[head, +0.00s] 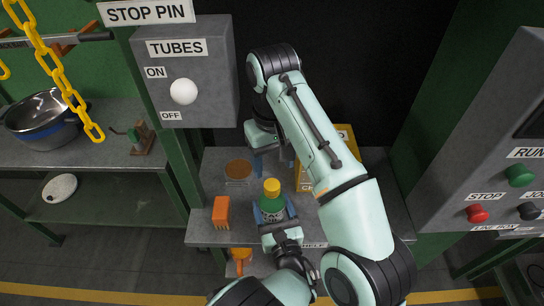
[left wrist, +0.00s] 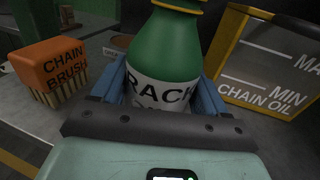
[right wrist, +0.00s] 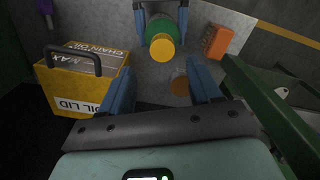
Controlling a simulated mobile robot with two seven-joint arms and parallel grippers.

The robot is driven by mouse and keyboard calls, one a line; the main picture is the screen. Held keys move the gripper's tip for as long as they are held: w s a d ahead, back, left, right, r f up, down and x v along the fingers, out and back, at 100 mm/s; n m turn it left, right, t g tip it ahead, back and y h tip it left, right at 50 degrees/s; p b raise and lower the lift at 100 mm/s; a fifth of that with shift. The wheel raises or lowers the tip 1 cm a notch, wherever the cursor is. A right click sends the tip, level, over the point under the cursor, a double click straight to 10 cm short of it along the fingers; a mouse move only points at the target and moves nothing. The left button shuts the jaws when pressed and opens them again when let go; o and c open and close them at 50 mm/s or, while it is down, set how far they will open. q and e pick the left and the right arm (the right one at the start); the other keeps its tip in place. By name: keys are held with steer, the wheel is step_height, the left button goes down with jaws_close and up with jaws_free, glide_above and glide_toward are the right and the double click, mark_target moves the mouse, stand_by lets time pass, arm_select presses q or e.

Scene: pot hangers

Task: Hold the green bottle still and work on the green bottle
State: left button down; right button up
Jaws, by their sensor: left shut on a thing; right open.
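The green bottle (head: 270,203) has a yellow cap (head: 271,186) and a white label, and it stands upright on the grey shelf. My left gripper (head: 273,212) is shut on the bottle's body from the front; the left wrist view shows its blue fingers on both sides of the label (left wrist: 160,92). My right gripper (head: 272,163) is open and empty behind the bottle. In the right wrist view, the bottle and its yellow cap (right wrist: 163,47) lie beyond the open blue fingers, apart from them.
An orange chain brush (head: 221,212) stands left of the bottle. A round brown disc (head: 238,169) lies behind it. A yellow chain oil box (right wrist: 82,78) with a black handle stands at the back right, partly behind my right arm. A grey TUBES switch box (head: 190,70) hangs above left.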

mark_target(272, 184)
steer(key=m, duration=0.4)
steer(key=shift+a+r, duration=0.1)
steer(key=shift+r, duration=0.3)
steer(key=shift+f+m, duration=0.15)
steer(key=shift+m, duration=0.15)
steer(key=shift+f, duration=3.85)
steer(key=c, duration=1.1)
steer(key=n, duration=0.3)
steer(key=shift+c, duration=0.2)
steer(key=shift+r, duration=0.2)
